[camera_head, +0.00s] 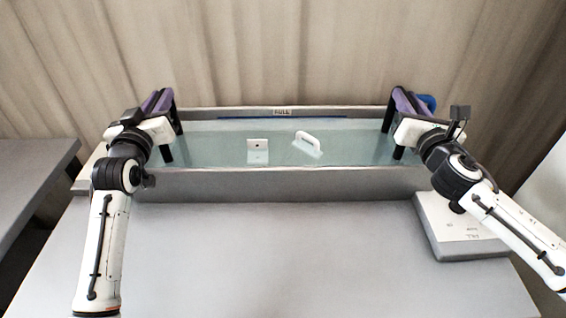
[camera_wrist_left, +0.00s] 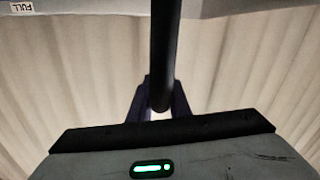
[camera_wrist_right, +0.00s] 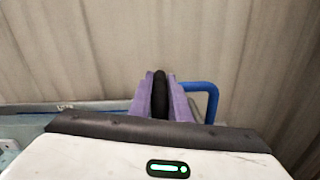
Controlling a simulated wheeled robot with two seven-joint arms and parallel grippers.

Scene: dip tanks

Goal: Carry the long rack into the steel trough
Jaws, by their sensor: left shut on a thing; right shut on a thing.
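The steel trough (camera_head: 285,185) lies across the back of the bench, holds clear pale-green liquid and has a label reading FULL on its far rim. My left gripper (camera_head: 160,100) is over its left end and my right gripper (camera_head: 404,102) over its right end. Each is shut on a dark bar, which I take as the long rack's handles: one shows in the left wrist view (camera_wrist_left: 165,50), the other in the right wrist view (camera_wrist_right: 160,95). Dark posts hang below both grippers at the trough ends. The rack's body between them cannot be made out.
A white plate with a dark dot (camera_head: 257,145) and a white handle-shaped piece (camera_head: 308,140) show within the trough. A blue bent handle (camera_wrist_right: 208,90) is beside my right gripper. A low grey block with a white top (camera_head: 465,225) sits at right. The bench front (camera_head: 270,260) is clear.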

